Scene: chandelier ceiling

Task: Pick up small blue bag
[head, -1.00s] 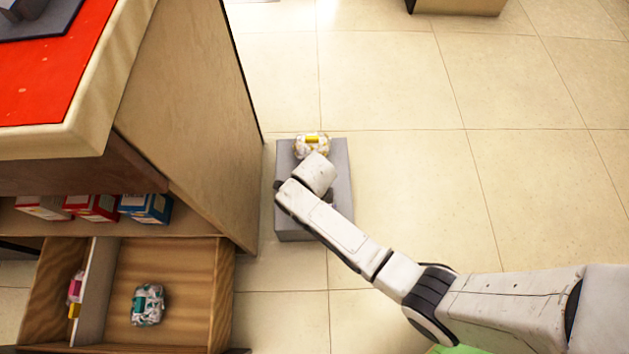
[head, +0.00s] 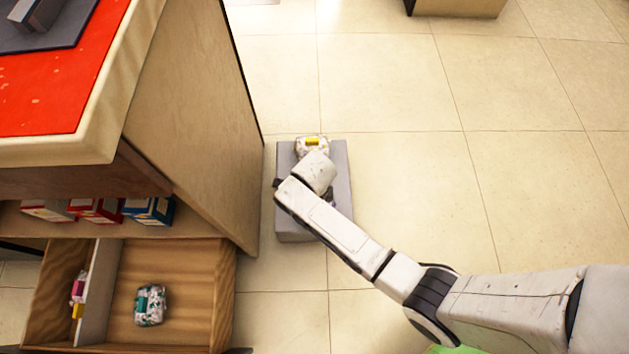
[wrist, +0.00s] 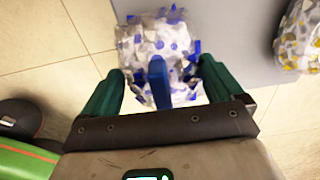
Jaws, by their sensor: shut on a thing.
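The small blue bag (wrist: 155,45), white with blue flecks and a blue strip, shows in the wrist view. My gripper (wrist: 168,88) has its two green fingers on either side of the bag and is shut on it. The bag is at the grey box (wrist: 225,22); I cannot tell whether it touches the top. In the head view my gripper is over the grey box (head: 340,165), and my arm hides its fingers and the blue bag.
A white bag with a yellow strip (head: 312,145) lies on the far end of the grey box. A wooden cabinet (head: 195,110) stands left, with an open drawer (head: 190,255) holding a teal-and-white bag (head: 150,305). Boxes (head: 98,210) sit on its shelf. Floor to the right is clear.

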